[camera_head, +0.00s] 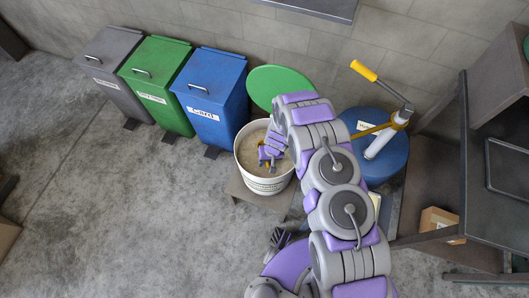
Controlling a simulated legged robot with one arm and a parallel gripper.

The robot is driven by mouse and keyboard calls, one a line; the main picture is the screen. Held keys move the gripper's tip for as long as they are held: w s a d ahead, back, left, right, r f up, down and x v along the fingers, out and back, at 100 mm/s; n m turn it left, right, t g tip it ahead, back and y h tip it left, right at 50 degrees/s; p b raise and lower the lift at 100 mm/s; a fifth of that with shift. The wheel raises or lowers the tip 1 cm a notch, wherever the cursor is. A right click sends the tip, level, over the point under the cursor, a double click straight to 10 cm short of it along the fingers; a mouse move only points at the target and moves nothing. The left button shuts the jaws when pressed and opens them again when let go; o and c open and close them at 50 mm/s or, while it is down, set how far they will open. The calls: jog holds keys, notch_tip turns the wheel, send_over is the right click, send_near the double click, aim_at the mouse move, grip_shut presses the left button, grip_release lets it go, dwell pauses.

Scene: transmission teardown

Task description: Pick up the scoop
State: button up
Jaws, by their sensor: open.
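My gripper (268,155) is over the mouth of a white bucket (265,186) filled with a tan, grainy material (250,148). It is open, and its fingers point down into the bucket. A small yellow piece shows at the fingertips. It may be part of the scoop, but it is too small and too covered by my gripper to be sure. I cannot tell whether the fingers touch it. My arm covers the right part of the bucket's rim.
The bucket stands on a low wooden platform (238,190), with a green round lid (277,82) behind it. Grey (112,62), green (153,80) and blue (211,95) bins stand left. A blue drum (390,160) with a yellow-handled pump and a dark bench (490,215) are right.

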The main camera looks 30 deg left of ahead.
jog(key=shift+r, duration=0.1)
jog(key=shift+c, duration=0.2)
grip_shut()
jog(key=shift+r, duration=0.1)
